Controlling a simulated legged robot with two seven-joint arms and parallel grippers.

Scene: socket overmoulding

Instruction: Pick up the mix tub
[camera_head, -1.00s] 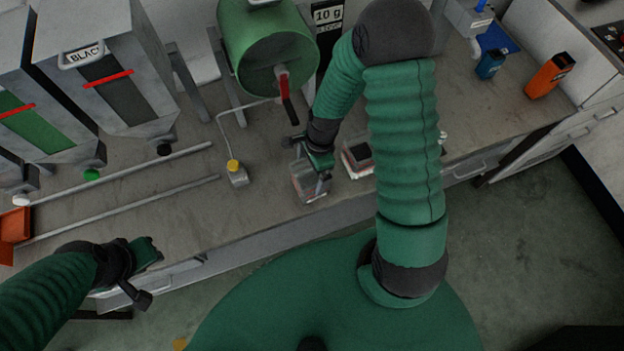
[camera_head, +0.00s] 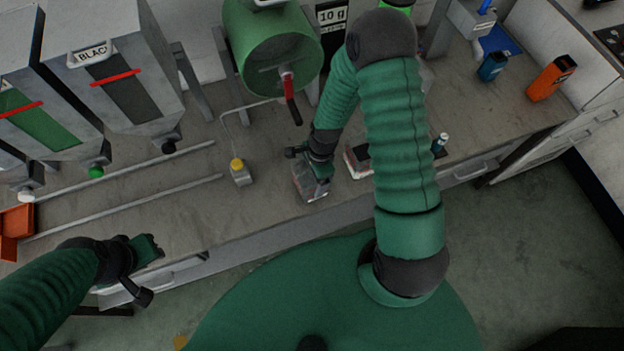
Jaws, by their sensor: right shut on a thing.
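The mix tub (camera_head: 309,187) is a small clear-looking container near the front edge of the bench, below the green drum. My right gripper (camera_head: 318,178) is shut on the mix tub from above and covers part of it. I cannot tell whether the tub touches the bench. My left gripper (camera_head: 150,268) is at the lower left, in front of the bench edge and away from the tub. Its fingers look apart with nothing between them.
A green drum (camera_head: 262,45) with a red-handled valve stands behind the tub. A small yellow-capped device (camera_head: 240,173) is to its left, and a scale-like box (camera_head: 357,162) is close on its right. Grey hoppers (camera_head: 110,75) and two rails (camera_head: 130,205) fill the left side.

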